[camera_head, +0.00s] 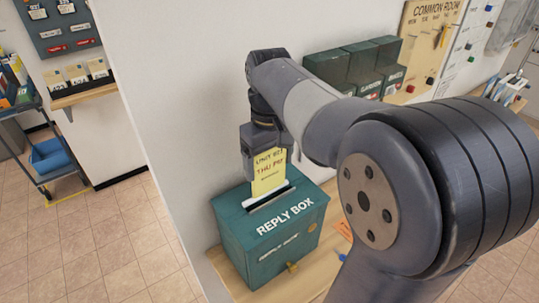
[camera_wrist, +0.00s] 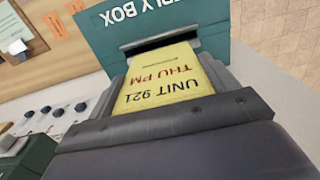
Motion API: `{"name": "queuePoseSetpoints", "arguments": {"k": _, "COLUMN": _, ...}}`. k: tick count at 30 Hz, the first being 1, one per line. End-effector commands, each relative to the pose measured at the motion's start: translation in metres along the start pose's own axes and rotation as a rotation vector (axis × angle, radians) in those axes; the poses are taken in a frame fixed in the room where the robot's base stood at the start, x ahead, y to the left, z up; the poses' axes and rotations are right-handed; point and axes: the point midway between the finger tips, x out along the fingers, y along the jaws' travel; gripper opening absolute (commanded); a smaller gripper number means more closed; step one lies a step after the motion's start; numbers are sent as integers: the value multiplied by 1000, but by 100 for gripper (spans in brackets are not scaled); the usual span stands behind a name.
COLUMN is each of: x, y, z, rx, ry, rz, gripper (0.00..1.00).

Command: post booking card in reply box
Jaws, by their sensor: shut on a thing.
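The booking card (camera_head: 268,172) is yellow, with dark and red lettering, and hangs below my gripper (camera_head: 262,150). In the wrist view the card (camera_wrist: 163,80) reads "UNIT 921 THU PM". My gripper (camera_wrist: 165,112) is shut on the card's near end. The reply box (camera_head: 272,232) is a teal box with white lettering and a slot in its top. The card's lower edge is at the slot, beside its pale rim; I cannot tell whether it has entered. In the wrist view the dark slot (camera_wrist: 160,41) of the box lies just past the card's far edge.
The box stands on a wooden shelf (camera_head: 330,262) against a white wall. Dark green boxes (camera_head: 355,62) and a common room board (camera_head: 430,40) are behind my arm. A cart with a blue bin (camera_head: 52,155) stands at the far left. The tiled floor (camera_head: 110,235) at left is clear.

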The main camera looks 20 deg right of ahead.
Motion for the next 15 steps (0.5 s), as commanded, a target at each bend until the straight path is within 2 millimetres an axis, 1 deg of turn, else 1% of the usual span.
{"name": "queuePoseSetpoints", "arguments": {"k": 1, "x": 7, "y": 0, "z": -1, "rx": 0, "ry": -1, "rz": 0, "gripper": 60}}
{"name": "queuePoseSetpoints", "arguments": {"k": 3, "x": 12, "y": 0, "z": -2, "rx": 0, "ry": -2, "rz": -1, "gripper": 60}}
{"name": "queuePoseSetpoints", "arguments": {"k": 15, "x": 34, "y": -1, "z": -8, "rx": 1, "ry": 0, "rz": 0, "gripper": 60}}
